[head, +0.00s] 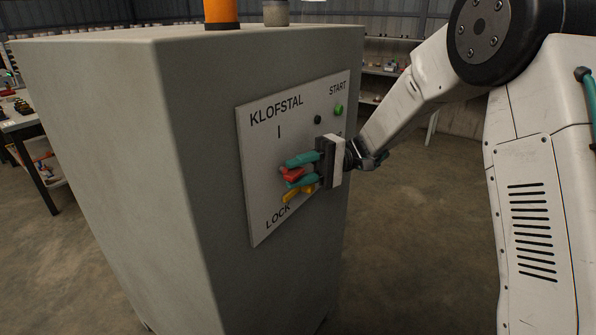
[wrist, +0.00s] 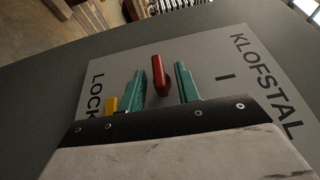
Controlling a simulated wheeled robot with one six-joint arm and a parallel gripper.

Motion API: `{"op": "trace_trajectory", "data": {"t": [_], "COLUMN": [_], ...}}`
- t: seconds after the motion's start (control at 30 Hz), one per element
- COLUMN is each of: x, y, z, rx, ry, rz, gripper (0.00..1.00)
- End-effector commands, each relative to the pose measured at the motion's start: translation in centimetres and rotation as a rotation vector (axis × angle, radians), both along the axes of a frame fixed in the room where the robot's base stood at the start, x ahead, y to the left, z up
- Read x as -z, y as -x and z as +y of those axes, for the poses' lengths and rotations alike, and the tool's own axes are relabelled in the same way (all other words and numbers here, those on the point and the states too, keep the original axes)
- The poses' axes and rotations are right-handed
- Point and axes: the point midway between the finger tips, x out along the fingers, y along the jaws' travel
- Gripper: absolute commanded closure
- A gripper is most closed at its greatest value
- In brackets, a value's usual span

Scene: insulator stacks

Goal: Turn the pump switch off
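A grey cabinet carries a light panel (head: 262,170) marked KLOFSTAL, I, START and LOCK. The red switch handle (head: 292,173) sits on this panel. My gripper (head: 300,172) is at the panel with one teal finger above the handle and one below it. In the wrist view, the red handle (wrist: 158,75) stands between the two parted teal fingers (wrist: 160,82), with gaps visible on both sides. A yellow lock piece (head: 298,191) is just below the lower finger; it also shows in the wrist view (wrist: 111,104). My gripper hides part of the panel right of the handle.
A green button (head: 338,110) and a black round part (head: 318,119) are at the panel's upper right. An orange cylinder (head: 221,13) and a grey one (head: 275,12) stand on the cabinet. A table (head: 20,122) is at far left; the floor around is clear.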

Motion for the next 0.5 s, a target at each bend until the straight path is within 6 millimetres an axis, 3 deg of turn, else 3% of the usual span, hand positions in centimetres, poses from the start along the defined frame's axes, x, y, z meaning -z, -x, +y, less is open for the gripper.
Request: {"op": "trace_trajectory", "data": {"t": [0.5], "x": [0.2], "y": [-3.6], "z": [-6.0], "rx": [0.002], "ry": [0.000], "rz": [0.001], "gripper": [0.67]}}
